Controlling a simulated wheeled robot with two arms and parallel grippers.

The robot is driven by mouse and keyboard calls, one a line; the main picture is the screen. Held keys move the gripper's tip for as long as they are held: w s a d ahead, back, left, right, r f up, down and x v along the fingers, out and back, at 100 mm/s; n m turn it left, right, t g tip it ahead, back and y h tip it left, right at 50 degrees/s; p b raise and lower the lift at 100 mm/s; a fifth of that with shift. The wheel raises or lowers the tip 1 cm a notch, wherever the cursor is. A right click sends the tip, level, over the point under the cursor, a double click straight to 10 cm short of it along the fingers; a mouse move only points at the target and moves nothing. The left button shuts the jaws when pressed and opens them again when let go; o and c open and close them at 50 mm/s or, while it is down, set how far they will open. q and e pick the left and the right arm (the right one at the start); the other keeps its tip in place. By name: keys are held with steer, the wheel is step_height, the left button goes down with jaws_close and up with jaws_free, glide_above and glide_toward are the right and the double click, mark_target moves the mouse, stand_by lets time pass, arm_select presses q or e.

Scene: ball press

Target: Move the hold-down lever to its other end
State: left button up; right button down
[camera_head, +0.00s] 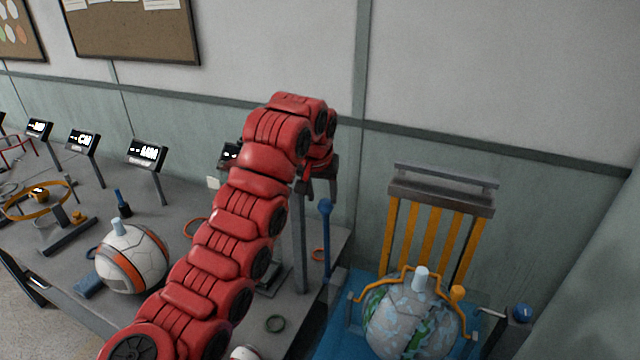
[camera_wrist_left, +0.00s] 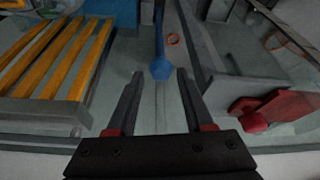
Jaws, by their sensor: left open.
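The press has a blue base (camera_head: 338,335), yellow bars (camera_head: 420,235) and a patterned ball (camera_head: 402,325). My right gripper is out of view.
A grey post (camera_head: 298,245) stands just left of the lever. A white and orange ball (camera_head: 132,262) and several small displays (camera_head: 147,153) are on the grey table (camera_head: 190,290). The wall (camera_head: 345,160) is close behind.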

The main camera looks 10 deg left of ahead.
arm_select(q)
steer(key=shift+v, duration=2.3)
